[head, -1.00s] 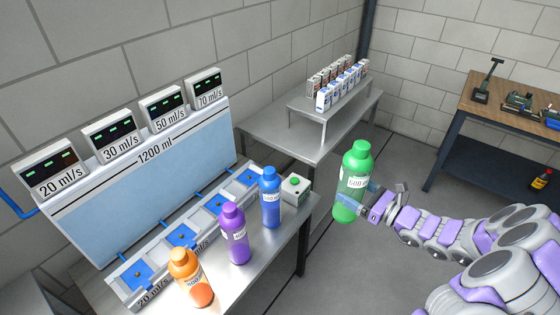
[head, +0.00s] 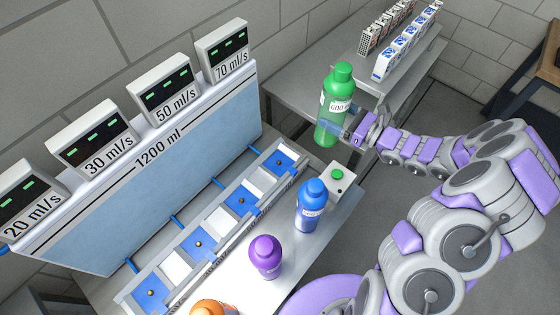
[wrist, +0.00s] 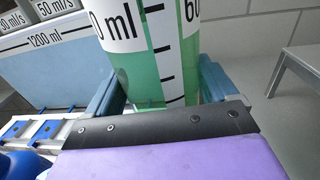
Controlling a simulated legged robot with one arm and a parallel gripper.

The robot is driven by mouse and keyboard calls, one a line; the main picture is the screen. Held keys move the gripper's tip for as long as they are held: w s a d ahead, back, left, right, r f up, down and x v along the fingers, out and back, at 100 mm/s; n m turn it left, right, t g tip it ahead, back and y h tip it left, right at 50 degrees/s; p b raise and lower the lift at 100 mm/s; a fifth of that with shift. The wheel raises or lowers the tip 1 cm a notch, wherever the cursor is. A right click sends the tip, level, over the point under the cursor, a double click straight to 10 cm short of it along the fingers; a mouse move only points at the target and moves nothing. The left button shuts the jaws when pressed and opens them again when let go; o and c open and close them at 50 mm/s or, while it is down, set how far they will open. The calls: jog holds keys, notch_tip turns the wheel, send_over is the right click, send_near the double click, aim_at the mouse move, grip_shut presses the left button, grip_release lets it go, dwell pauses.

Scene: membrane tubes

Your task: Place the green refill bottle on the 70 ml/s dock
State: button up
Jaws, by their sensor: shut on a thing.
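The green refill bottle (head: 334,105), labelled 600 ml, is held upright by my gripper (head: 340,127), in the air beyond the far right end of the dock row. In the wrist view the bottle (wrist: 160,70) fills the space between the two blue fingers (wrist: 160,88). The docks form a row of blue pads on a silver rail. The 70 ml/s dock, the farthest pad (head: 281,160), looks empty and lies below the 70 ml/s display (head: 223,50). The bottle is to the right of this dock and apart from it.
Blue (head: 311,205), purple (head: 266,257) and orange (head: 213,308) bottles stand on the table in front of the docks. A box with a green button (head: 337,176) is near the 70 ml/s dock. The 1200 ml tank (head: 150,170) stands behind. Small cartons (head: 408,45) sit on a rear shelf.

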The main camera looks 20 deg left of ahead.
jog(key=s+a+f+n+g, duration=0.1)
jog(key=s+a+g, duration=0.15)
jog(key=a, duration=0.45)
jog(key=s+a+f+n+g, duration=0.2)
jog(key=s+a, duration=0.1)
jog(key=a, duration=0.5)
notch_tip(320, 180, down, 10)
jog(key=b, duration=0.2)
jog(key=shift+s+d+y, duration=0.3)
jog(key=shift+s+d, duration=0.05)
jog(key=shift+d, duration=0.05)
jog(key=shift+d+r, duration=0.2)
jog(key=shift+d, duration=0.15)
jog(key=o, duration=1)
jog(key=shift+o, duration=0.2)
jog(key=d+p, duration=0.1)
jog(key=d, duration=1)
jog(key=shift+s+d+p, duration=0.2)
jog(key=shift+s+p, duration=0.15)
jog(key=shift+p, duration=0.05)
